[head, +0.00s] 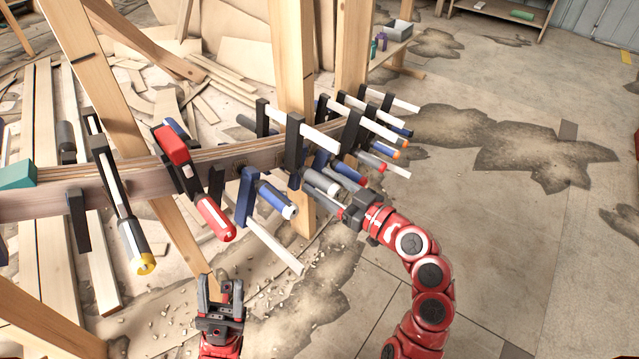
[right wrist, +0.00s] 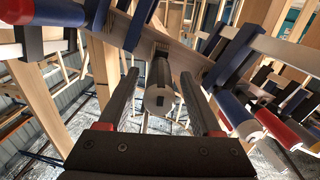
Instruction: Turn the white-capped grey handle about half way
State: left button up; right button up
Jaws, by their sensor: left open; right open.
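The white-capped grey handle (head: 319,181) is on a clamp on the curved wooden stringer, right of the post in the head view. In the right wrist view the grey handle (right wrist: 160,76) points toward the camera, its pale round end facing me. My right gripper (head: 337,201) is open at this handle. In the right wrist view its fingers (right wrist: 165,105) lie on both sides of the handle, with gaps showing. My left gripper (head: 221,281) is open and empty, low in front of the stringer.
Neighbouring clamps crowd the stringer (head: 150,180): a blue handle (head: 272,196) to the left, a red handle (head: 215,218) further left, and several coloured handles to the right. A wooden post (head: 292,60) stands behind. Open floor lies to the right.

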jog(key=shift+w+a, duration=0.45)
jog(key=shift+a, duration=0.05)
grip_shut()
